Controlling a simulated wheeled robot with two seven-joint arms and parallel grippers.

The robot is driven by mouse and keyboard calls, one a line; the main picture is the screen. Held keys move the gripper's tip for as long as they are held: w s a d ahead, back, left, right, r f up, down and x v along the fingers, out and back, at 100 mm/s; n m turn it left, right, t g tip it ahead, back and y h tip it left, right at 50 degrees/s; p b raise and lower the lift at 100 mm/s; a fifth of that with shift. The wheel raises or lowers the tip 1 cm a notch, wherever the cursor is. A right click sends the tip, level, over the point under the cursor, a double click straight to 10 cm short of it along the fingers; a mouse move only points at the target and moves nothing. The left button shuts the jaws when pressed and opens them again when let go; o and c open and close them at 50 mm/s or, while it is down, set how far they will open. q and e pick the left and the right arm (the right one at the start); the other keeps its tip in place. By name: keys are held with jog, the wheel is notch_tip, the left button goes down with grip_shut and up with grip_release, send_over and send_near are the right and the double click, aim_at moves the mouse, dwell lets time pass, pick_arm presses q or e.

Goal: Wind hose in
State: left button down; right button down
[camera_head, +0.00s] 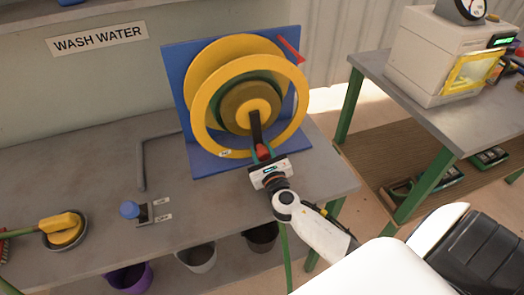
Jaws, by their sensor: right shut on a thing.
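The yellow hose reel (207,127) stands upright on its blue backing frame (178,62) on the grey bench. Some green hose (244,77) is wound around its drum. A length of green hose (286,262) hangs down in front of the bench edge. A black crank arm (256,127) points down from the reel's hub, with a red knob (263,151) at its lower end. My right gripper (264,160) is at the crank's lower end and shut on the red knob, which its fingers partly hide. My left gripper is not in view.
A blue knob (130,209) with small labels and a bent grey bar (141,165) are left of the reel. A yellow item (63,228) sits at far left. Buckets (198,258) stand under the bench. A second table (385,82) with a white machine (435,50) is at right.

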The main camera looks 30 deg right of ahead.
aim_at(217, 135)
jog(key=shift+a, duration=0.15)
jog(key=shift+w+a+m, duration=0.15)
jog(key=shift+a+m, duration=0.35)
jog(key=shift+m, duration=0.05)
jog(key=shift+w+a+m, duration=0.15)
jog(key=shift+a+m, duration=0.35)
jog(key=shift+m, duration=0.05)
jog(key=a+r+m, duration=0.1)
jog(key=a+m, duration=0.1)
jog(key=m, duration=0.1)
jog(key=w+a+r+m+p, duration=0.1)
jog(key=a+r+m, duration=0.1)
jog(key=a+m, duration=0.1)
jog(key=a+r+m, duration=0.1)
jog(key=a+m, duration=0.1)
jog(key=shift+w+a+r+m, duration=0.2)
jog(key=shift+w+r+m, duration=0.05)
jog(key=shift+w+m, duration=0.15)
jog(key=shift+w+a+r+m+y+p, duration=0.15)
jog(key=shift+a+r+m+p, duration=0.15)
jog(key=shift+r+m, duration=0.25)
jog(key=shift+s+a+r+m+y+p, duration=0.1)
jog(key=shift+a+r+m+p, duration=0.25)
jog(key=shift+m, duration=0.3)
jog(key=shift+w+a+r+m+y+p, duration=0.1)
jog(key=shift+a+r+m+y+p, duration=0.1)
jog(key=shift+r+m, duration=0.4)
jog(key=c, duration=1)
grip_release()
